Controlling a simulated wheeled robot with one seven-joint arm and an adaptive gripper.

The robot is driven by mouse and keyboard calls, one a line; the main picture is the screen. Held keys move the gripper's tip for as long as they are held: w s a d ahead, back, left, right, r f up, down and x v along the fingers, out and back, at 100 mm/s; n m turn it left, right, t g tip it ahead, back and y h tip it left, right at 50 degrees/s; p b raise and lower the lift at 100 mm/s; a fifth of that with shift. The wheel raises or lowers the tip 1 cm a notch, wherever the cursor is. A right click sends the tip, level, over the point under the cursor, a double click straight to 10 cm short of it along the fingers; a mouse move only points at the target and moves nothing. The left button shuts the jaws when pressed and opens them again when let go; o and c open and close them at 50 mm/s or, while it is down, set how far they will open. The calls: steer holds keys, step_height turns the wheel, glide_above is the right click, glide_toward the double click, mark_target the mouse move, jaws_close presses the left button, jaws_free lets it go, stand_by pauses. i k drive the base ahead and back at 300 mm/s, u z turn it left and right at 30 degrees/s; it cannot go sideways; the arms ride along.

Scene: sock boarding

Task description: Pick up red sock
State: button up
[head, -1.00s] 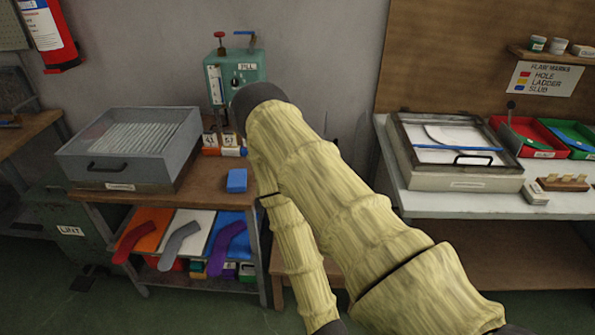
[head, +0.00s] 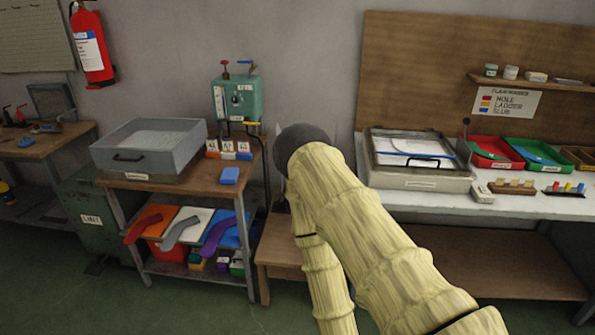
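The red sock (head: 144,227) lies on an orange panel (head: 160,218) on the sloped lower shelf of the wooden bench at the left. A grey sock (head: 179,233) lies beside it on a white panel, and a purple sock (head: 217,236) lies on a blue panel. My arm, in a pale ribbed cover, rises from the bottom right toward the middle of the head view. My gripper's fingers are not visible. The arm is well to the right of the red sock and apart from it.
A grey drawer box (head: 150,148) and a blue block (head: 229,176) stand on the bench top (head: 195,182). Small boxes sit under the socks. A LINT bin (head: 90,222) stands left of the bench. A white worktable (head: 440,200) with trays is at the right. Floor in front is clear.

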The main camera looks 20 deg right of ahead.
mark_target(131, 237)
steer(key=z, duration=0.65)
steer(key=i, duration=0.55)
steer(key=z, duration=0.45)
steer(key=i, duration=1)
steer(key=u, duration=0.55)
steer(key=k, duration=1.3)
steer(key=z, duration=0.65)
steer(key=i, duration=1.25)
steer(key=u, duration=0.7)
